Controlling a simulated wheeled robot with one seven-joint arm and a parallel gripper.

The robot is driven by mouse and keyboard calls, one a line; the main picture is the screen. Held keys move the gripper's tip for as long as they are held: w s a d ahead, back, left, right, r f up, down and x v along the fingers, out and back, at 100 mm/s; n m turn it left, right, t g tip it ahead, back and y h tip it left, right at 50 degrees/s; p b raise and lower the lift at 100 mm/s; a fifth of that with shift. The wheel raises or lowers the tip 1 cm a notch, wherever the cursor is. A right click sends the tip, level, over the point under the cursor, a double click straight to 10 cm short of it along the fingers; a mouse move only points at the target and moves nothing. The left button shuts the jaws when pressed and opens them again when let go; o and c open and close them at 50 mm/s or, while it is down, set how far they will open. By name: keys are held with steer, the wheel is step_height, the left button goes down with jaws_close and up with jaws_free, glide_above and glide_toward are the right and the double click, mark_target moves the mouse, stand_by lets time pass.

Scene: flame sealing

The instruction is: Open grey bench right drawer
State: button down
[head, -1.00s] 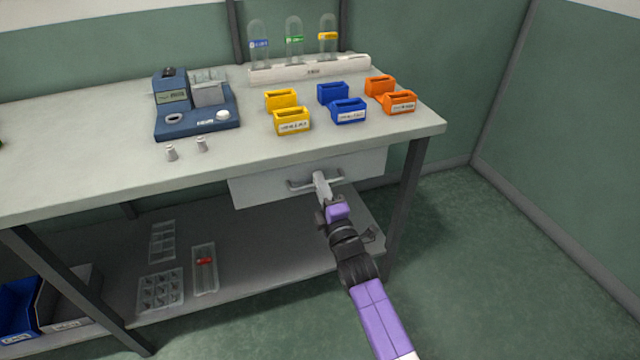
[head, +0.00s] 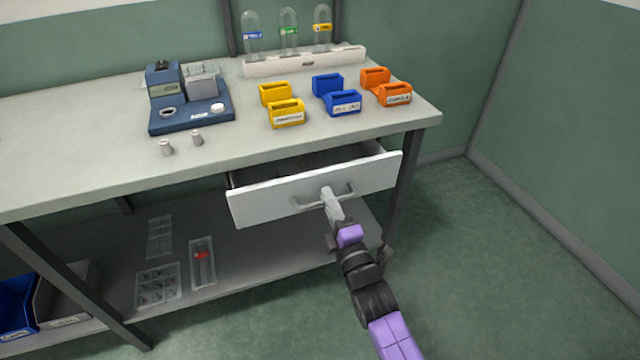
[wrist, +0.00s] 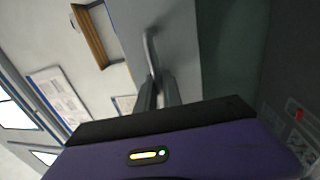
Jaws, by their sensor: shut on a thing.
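The grey bench (head: 90,135) has a light grey drawer (head: 262,203) under the right part of its top. The drawer stands partly pulled out, and a dark gap shows above its front panel. What lies inside cannot be made out. A bar handle (head: 306,206) is on the drawer front; it also shows in the wrist view (wrist: 151,45). My gripper (head: 329,196) is shut on the handle near its middle. In the wrist view the fingers (wrist: 158,90) close around the bar.
Yellow, blue and orange bins (head: 343,102), a blue instrument (head: 190,117) and a white rack (head: 305,62) with three tubes stand on the bench top. Clear trays (head: 158,285) lie on the lower shelf. A dark bench leg (head: 406,175) stands right of the drawer. Floor at the right is free.

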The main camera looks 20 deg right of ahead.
steer(key=s+p, duration=0.2)
steer(key=s, duration=1.4)
steer(key=shift+s+p, duration=0.3)
steer(key=c, duration=1.8)
jaws_free()
steer(key=shift+o, duration=0.2)
steer(key=s+f, duration=0.1)
steer(key=s, duration=0.6)
steer(key=shift+s+f, duration=0.3)
steer(key=shift+s, duration=0.05)
